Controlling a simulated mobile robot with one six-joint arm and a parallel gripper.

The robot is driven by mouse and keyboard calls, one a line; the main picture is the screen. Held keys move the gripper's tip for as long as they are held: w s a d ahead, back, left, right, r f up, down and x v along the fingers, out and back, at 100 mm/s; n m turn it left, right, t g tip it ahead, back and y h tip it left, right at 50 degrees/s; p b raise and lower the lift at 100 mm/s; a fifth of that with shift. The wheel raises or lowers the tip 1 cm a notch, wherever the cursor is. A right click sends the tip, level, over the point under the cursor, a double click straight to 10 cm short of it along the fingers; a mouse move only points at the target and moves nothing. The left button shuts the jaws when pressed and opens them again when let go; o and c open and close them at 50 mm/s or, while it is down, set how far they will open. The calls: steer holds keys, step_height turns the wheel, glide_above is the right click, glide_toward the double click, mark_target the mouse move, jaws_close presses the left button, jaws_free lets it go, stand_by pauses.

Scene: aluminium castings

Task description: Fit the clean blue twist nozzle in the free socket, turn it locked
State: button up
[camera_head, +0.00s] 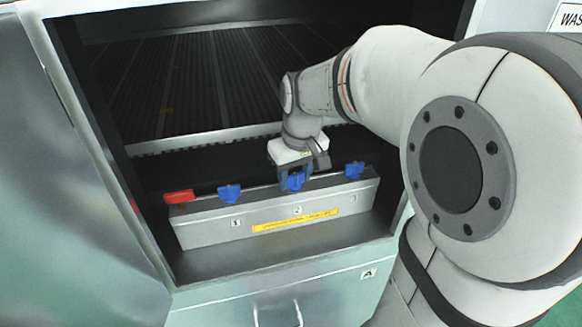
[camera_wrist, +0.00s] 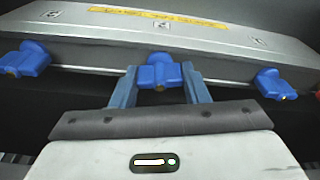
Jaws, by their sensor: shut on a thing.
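A grey metal manifold bar (camera_head: 205,233) stands inside the open cabinet, with numbered places on its front. My gripper (camera_head: 294,181) is shut on the middle blue nozzle (camera_wrist: 159,73), at the place marked 2. The nozzle sits at the top edge of the bar, between my two blue fingers. Whether it is fully seated or turned locked I cannot tell. Another blue nozzle (camera_head: 229,193) sits at place 1 and a third blue nozzle (camera_head: 354,170) at the right end. The wrist view shows these two on either side of my gripper (camera_wrist: 160,88).
A red lever or block (camera_head: 179,197) sits at the bar's left end. A yellow label (camera_head: 296,221) is on the bar's front. Behind is a dark slatted bed (camera_head: 190,85). Cabinet walls close in at left and right; a bare ledge (camera_head: 280,257) lies in front.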

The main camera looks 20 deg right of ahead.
mark_target(296, 189)
steer(key=shift+m, duration=0.3)
steer(key=shift+m, duration=1)
steer(key=o, duration=1.1)
steer(key=shift+c, duration=0.2)
step_height(296, 189, up, 7)
steer(key=s+p, duration=0.1)
steer(key=s+f+p, duration=0.3)
steer(key=s+p, duration=0.1)
steer(key=s, duration=0.9)
steer(key=shift+f+t, duration=0.3)
steer(key=shift+t, duration=0.1)
